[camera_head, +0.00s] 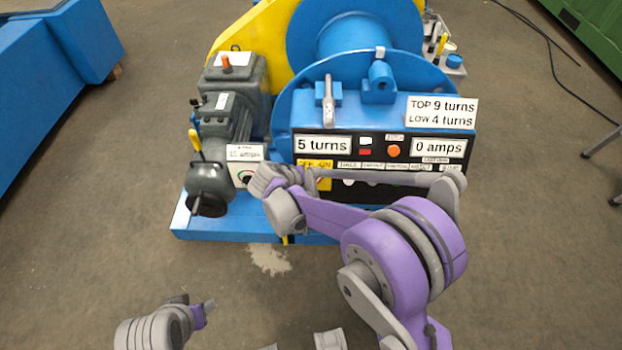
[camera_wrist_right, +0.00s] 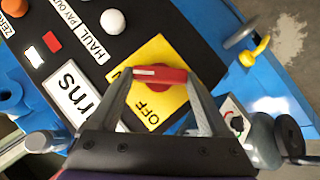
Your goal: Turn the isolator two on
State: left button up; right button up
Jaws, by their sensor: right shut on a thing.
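A red rotary switch handle (camera_wrist_right: 160,76) with a white mark sits on a yellow plate (camera_wrist_right: 154,48) lettered OFF in the right wrist view. The yellow OFF/ON plate (camera_head: 323,165) also shows in the head view, at the left end of the black control panel, partly hidden by my right gripper. No number for this isolator is readable. My right gripper (camera_wrist_right: 160,78) is shut on the red handle, one finger at each end of it. It also shows in the head view (camera_head: 314,180). My left gripper (camera_head: 204,311) is low at the left, away from the machine, its jaws unclear.
The panel display (camera_head: 322,146) reads 5 turns and another (camera_head: 438,148) reads 0 amps. A dark knob (camera_wrist_right: 237,122) on a white plate lies beside the yellow plate. A grey motor (camera_head: 222,130) stands left of the panel. Floor in front is clear.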

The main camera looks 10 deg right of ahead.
dwell(0.3)
jog(key=o, duration=1.2)
jog(key=p+v, duration=0.1)
jog(key=v, duration=0.9)
jog(key=shift+s+a+r, duration=0.15)
jog(key=shift+a+r, duration=0.05)
jog(key=shift+r, duration=0.15)
jog(key=s+d+r+m+y+p, duration=0.1)
jog(key=s+d+r+y+p, duration=0.1)
jog(key=s, duration=0.5)
jog(key=s+d+r+m+y+p, duration=0.1)
jog(key=s+d+r+p, duration=0.3)
jog(key=s, duration=0.4)
jog(key=s+d+r+m+y+p, duration=0.1)
jog(key=s+d+r+y+p, duration=0.2)
jog(key=s+r+p, duration=0.2)
jog(key=shift+s+d+r+y, duration=0.1)
jog(key=shift+s+y, duration=0.1)
jog(key=shift+s, duration=0.5)
jog(key=shift+s+d+r+y, duration=0.1)
jog(key=shift+s+y, duration=0.1)
jog(key=shift+s, duration=0.55)
